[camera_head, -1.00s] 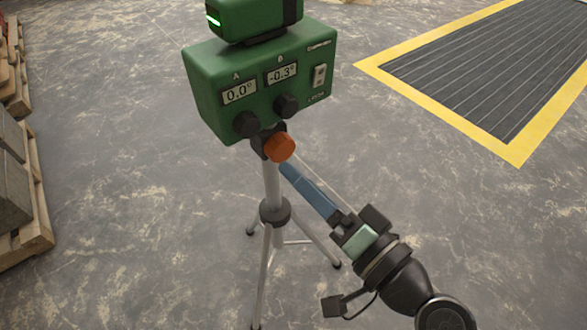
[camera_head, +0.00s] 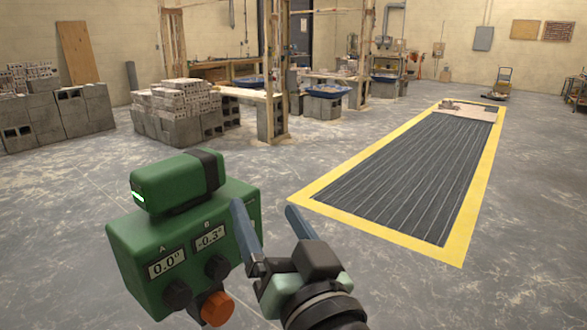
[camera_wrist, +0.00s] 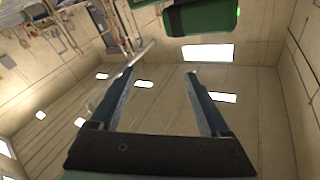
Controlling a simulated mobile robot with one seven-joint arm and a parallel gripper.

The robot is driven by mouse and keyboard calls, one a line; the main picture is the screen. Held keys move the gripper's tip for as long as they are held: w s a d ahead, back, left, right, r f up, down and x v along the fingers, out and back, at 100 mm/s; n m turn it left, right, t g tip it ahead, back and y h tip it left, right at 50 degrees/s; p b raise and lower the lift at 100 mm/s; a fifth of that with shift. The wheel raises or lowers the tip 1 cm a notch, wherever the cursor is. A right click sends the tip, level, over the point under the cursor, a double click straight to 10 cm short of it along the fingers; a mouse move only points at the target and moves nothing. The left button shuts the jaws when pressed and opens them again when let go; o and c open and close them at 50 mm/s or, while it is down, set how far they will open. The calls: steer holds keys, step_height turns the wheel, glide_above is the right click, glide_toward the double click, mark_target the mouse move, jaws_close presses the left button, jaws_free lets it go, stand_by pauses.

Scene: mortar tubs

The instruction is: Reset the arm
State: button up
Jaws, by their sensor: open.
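My gripper (camera_head: 268,222) is raised in the head view, its two blue fingers spread apart and nothing between them. In the wrist view my gripper (camera_wrist: 160,75) is also open and empty, with the ceiling behind it. The green laser level (camera_head: 185,225) stands just left of my gripper in the head view. It has two readouts, 0.0° and -0.3°, dark knobs and an orange knob. Part of the green device (camera_wrist: 200,18) shows at the top of the wrist view. Its tripod is out of sight.
A yellow-bordered dark floor panel (camera_head: 410,175) lies to the right. Stacked blocks (camera_head: 180,108) stand at the back left. Blue tubs (camera_head: 328,91) sit by benches and wooden posts further back. The grey floor (camera_head: 60,220) at the left is clear.

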steer(key=s+d+r+t+h+p, duration=0.1)
steer(key=s+r+t+h+p, duration=0.1)
steer(key=r, duration=1)
steer(key=s+d+r+t+h+p, duration=0.1)
steer(key=s+r+t+p, duration=0.3)
steer(key=r, duration=0.9)
steer(key=s+r+t+h+p, duration=0.3)
steer(key=r+p, duration=0.5)
steer(key=r, duration=0.4)
steer(key=shift+s+d+r+h, duration=0.15)
steer(key=shift+s+d+h, duration=0.35)
steer(key=shift+s, duration=0.5)
steer(key=shift+a, duration=0.1)
